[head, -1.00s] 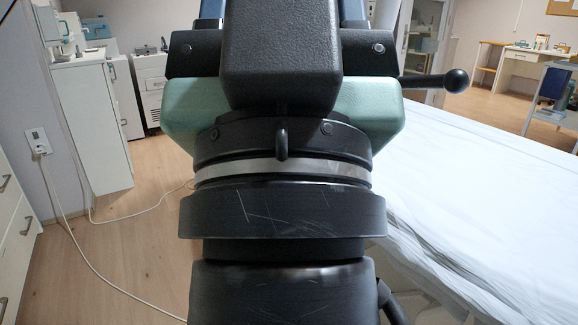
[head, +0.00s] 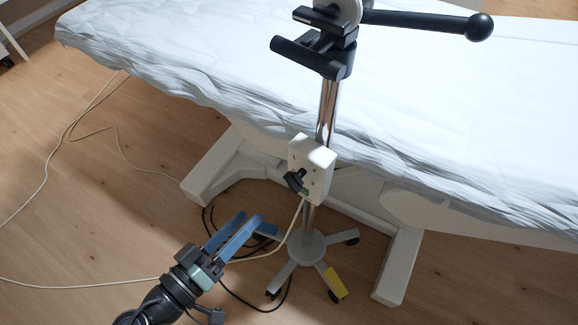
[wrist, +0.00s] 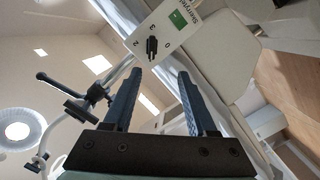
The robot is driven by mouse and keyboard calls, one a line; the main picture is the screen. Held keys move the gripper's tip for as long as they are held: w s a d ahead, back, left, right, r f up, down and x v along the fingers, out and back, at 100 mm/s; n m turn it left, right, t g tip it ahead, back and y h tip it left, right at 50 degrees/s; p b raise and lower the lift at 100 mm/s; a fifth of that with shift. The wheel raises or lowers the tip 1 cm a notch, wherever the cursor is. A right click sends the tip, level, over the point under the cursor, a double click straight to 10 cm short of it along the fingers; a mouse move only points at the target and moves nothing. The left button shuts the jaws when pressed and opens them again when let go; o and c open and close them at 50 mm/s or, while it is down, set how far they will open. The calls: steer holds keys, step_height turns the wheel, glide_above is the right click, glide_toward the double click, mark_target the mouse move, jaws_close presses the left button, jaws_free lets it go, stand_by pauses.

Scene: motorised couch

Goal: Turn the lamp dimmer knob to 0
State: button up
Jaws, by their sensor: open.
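The lamp dimmer is a white box (head: 317,160) on the chrome stand, with a black knob (head: 295,181) on its face. I cannot tell for sure which mark the knob points to. My gripper (head: 252,217) has blue fingers and is below and left of the knob in the head view. In the wrist view my gripper (wrist: 159,72) is open and empty, its fingertips apart from the knob.
The chrome pole (head: 328,105) stands on a wheeled base (head: 306,246) with a yellow tag. A black handle (head: 430,24) sticks out above. The couch with a white sheet (head: 180,60) is behind the pole. Cables lie on the wooden floor, which is open at left.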

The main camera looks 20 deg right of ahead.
mark_target(288, 185)
steer(key=shift+h, duration=0.4)
steer(key=x, duration=0.8)
steer(key=s+x, duration=0.1)
steer(key=x, duration=0.3)
steer(key=shift+d+b, duration=0.3)
steer(key=shift+d, duration=0.1)
jaws_close()
